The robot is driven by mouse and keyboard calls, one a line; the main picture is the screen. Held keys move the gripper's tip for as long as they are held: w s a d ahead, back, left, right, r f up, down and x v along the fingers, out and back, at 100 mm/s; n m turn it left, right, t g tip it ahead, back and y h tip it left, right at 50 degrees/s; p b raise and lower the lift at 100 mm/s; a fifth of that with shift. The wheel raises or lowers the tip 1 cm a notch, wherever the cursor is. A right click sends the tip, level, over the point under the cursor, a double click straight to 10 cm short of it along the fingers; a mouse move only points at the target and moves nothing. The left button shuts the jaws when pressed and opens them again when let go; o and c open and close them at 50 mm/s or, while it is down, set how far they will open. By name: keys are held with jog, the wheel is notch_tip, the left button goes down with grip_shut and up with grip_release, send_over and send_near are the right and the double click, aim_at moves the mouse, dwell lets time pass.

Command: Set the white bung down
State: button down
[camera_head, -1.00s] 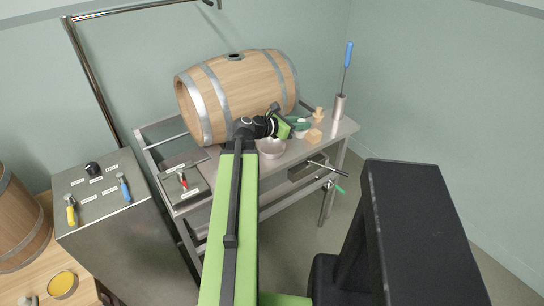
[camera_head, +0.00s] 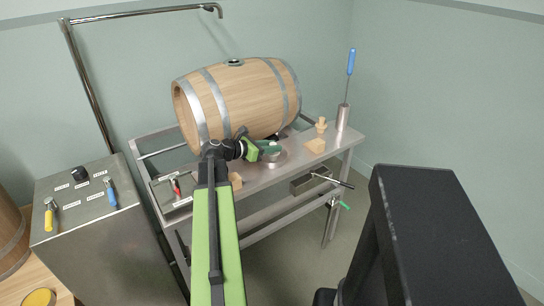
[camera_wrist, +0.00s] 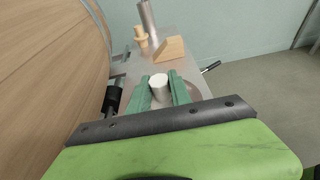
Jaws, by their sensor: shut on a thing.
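My gripper (camera_head: 268,147) is over the steel bench beside the barrel. In the wrist view its two green fingers (camera_wrist: 160,90) are shut on the white bung (camera_wrist: 158,84), a short pale cylinder held upright between the tips. In the head view the fingers mostly hide the bung. A shallow round metal dish (camera_head: 277,160) lies under and just in front of the fingers. Its rim also shows at the right of the fingers in the wrist view (camera_wrist: 196,88). I cannot tell how high the bung is above the dish or bench.
The wooden barrel (camera_head: 240,98) lies close behind my gripper. Wooden wedges (camera_head: 315,146) (camera_head: 236,181), a wooden bung (camera_head: 321,125) and a steel cup (camera_head: 343,117) with a blue-handled tool (camera_head: 350,62) stand on the bench. A control cabinet (camera_head: 90,215) is at the left.

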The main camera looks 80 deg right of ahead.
jog(key=shift+f, duration=0.25)
jog(key=c, duration=1.2)
grip_release()
jog(key=shift+r, duration=0.15)
jog(key=shift+w+a+r+p, duration=0.15)
jog(key=shift+r+p, duration=0.05)
jog(key=shift+p, duration=0.25)
jog(key=p+v, duration=0.3)
jog(key=v, duration=0.8)
jog(key=shift+w+a, duration=0.2)
jog(key=shift+w, duration=0.05)
